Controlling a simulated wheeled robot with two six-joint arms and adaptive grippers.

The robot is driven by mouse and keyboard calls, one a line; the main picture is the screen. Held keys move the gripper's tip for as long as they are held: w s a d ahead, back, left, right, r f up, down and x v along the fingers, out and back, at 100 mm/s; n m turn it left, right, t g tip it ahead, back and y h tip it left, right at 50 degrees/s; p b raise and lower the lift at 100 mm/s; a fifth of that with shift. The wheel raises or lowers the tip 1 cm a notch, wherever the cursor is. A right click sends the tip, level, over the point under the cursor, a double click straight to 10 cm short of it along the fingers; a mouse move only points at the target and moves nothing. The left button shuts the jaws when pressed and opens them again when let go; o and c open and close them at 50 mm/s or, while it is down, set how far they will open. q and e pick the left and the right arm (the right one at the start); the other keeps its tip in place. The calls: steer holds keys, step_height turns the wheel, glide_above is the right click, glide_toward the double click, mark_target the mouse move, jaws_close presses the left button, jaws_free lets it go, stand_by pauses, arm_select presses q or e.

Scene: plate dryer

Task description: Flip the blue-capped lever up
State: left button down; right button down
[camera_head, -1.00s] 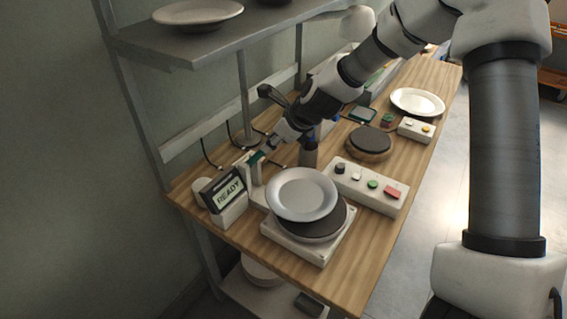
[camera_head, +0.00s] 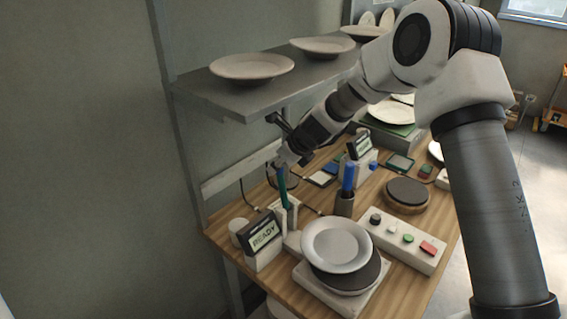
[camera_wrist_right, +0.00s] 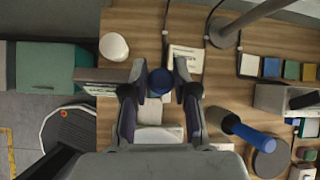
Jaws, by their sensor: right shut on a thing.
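My right gripper (camera_head: 282,164) reaches down at the back left of the wooden bench. It is shut at the top of a slim teal-green lever shaft (camera_head: 283,186), which stands roughly upright from a white base (camera_head: 290,213). In the right wrist view, the round blue cap (camera_wrist_right: 160,81) sits between the two fingers of the right gripper (camera_wrist_right: 160,92). In the head view, the fingers mostly hide the cap. My left gripper is not in view.
A READY display (camera_head: 264,236) stands left of the lever. A plate (camera_head: 336,244) rests on a dark disc in front. A dark cup with a blue handle (camera_head: 348,179) stands to the right. A button box (camera_head: 402,242) lies farther right. A shelf (camera_head: 240,103) with plates hangs above.

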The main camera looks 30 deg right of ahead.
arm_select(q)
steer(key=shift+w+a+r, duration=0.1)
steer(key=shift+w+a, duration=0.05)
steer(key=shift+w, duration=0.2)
arm_select(e)
steer(key=shift+w+a, duration=0.25)
steer(key=shift+w, duration=0.5)
steer(key=shift+f, duration=0.1)
steer(key=c, duration=1.2)
jaws_free()
steer(key=o, duration=0.3)
steer(key=shift+w+f, duration=0.1)
steer(key=shift+w, duration=0.05)
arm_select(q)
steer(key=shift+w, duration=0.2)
arm_select(e)
steer(key=s+d, duration=0.3)
steer(key=s, duration=0.8)
steer(key=shift+s+d+r, duration=0.2)
steer(key=shift+d, duration=0.2)
